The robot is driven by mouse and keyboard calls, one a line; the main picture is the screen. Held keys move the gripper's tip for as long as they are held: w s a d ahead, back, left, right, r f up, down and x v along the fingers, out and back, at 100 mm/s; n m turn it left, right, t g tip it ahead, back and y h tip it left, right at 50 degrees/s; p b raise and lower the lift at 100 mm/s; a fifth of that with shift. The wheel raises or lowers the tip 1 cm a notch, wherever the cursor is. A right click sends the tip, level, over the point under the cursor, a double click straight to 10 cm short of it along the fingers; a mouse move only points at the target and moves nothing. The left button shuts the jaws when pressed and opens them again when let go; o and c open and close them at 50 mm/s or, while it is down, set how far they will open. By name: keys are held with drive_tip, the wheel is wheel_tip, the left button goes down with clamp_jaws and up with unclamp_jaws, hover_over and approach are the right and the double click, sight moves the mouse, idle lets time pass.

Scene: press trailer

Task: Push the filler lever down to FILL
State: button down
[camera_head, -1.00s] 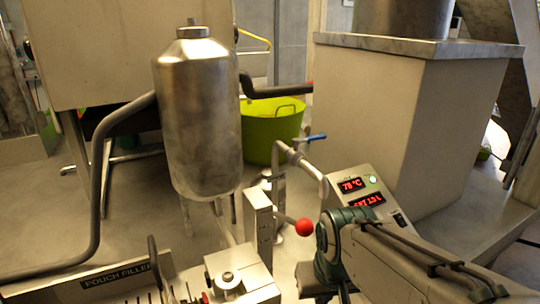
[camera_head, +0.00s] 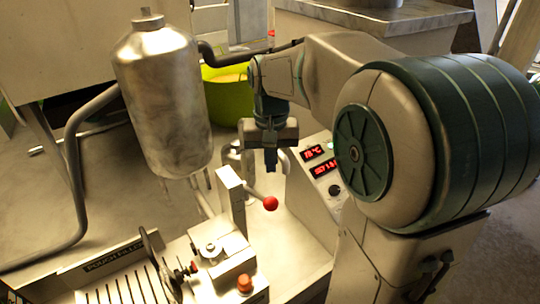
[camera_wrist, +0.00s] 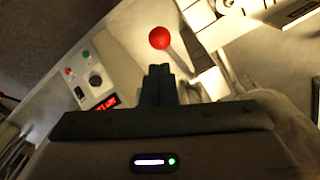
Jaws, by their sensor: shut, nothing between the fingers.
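The filler lever is a thin metal rod with a red ball knob (camera_head: 270,203); it sticks out to the right from an upright metal post (camera_head: 232,200). My gripper (camera_head: 270,170) is shut and empty, pointing down, a little above the knob in the head view. In the wrist view the red knob (camera_wrist: 160,38) lies just beyond the shut fingertips (camera_wrist: 158,70), with the rod running down to the right. I see a gap between fingers and knob in both views. No FILL mark is readable.
A control box with red displays (camera_head: 318,160) stands right of the lever. A steel tank (camera_head: 165,95) hangs at the left. The pouch filler (camera_head: 115,260) is at the front left, with an orange knob (camera_head: 244,283). A green tub (camera_head: 228,98) is behind.

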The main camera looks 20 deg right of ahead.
sight(273, 202)
drive_tip(key=shift+f+b, duration=3.6)
drive_tip(key=shift+f, duration=1.15)
drive_tip(key=shift+s+d+f+b, duration=0.1)
drive_tip(key=shift+s+f+b, duration=0.2)
drive_tip(key=shift+f+b, duration=0.45)
drive_tip(key=shift+s+d+f+b, duration=0.1)
drive_tip(key=shift+s+f+b, duration=0.15)
drive_tip(key=shift+f+b, duration=0.5)
drive_tip(key=shift+s+f+b, duration=0.15)
drive_tip(key=shift+f+b, duration=0.6)
drive_tip(key=shift+f, duration=0.35)
drive_tip(key=shift+s+f+b, duration=0.1)
drive_tip(key=shift+f+b, duration=0.6)
drive_tip(key=shift+f, duration=0.35)
drive_tip(key=shift+r, duration=0.1)
wheel_tip(273, 202, up, 10)
drive_tip(key=p, duration=0.8)
drive_tip(key=shift+r, duration=0.1)
